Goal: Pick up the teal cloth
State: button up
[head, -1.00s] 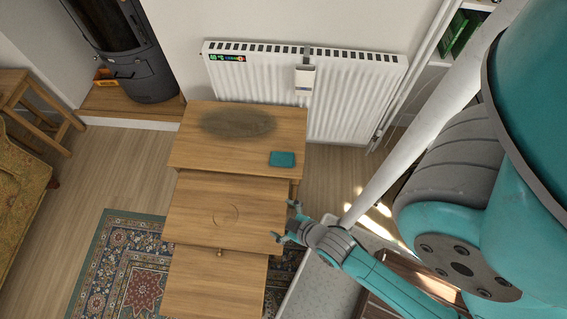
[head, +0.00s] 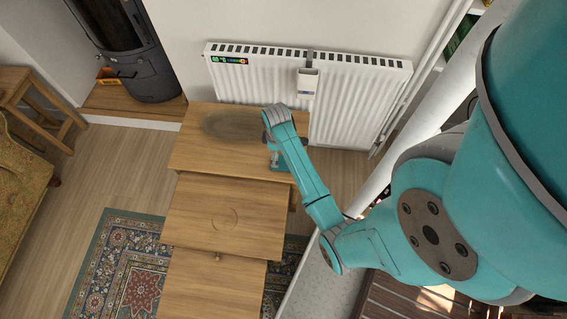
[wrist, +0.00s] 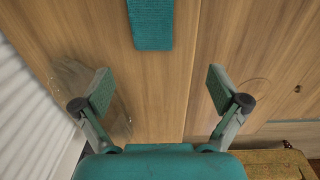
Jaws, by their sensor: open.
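The teal cloth (wrist: 152,24) lies flat on the wooden table top. In the wrist view it is a ribbed teal strip that runs off the top edge of the picture. In the head view my arm covers the spot where it lies, and I cannot clearly make it out. My gripper (wrist: 160,90) is open and empty, with its two fingers wide apart over bare wood. The cloth lies ahead of the fingertips, roughly in line with the gap between them, and no finger touches it. In the head view my gripper is over the right part of the table, partly hidden.
A patterned rug (head: 130,270) lies at left, and a stove (head: 140,60) stands at back left.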

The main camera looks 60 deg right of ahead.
send_over(280, 162)
jog(key=f, duration=0.4)
jog(key=shift+w+a+f, duration=0.2)
jog(key=shift+f, duration=0.2)
jog(key=shift+s+d+f, duration=0.1)
jog(key=shift+d+f, duration=0.05)
jog(key=shift+f, duration=1.2)
jog(key=shift+d+f, duration=0.1)
jog(key=shift+f, duration=1.2)
jog(key=c, duration=0.8)
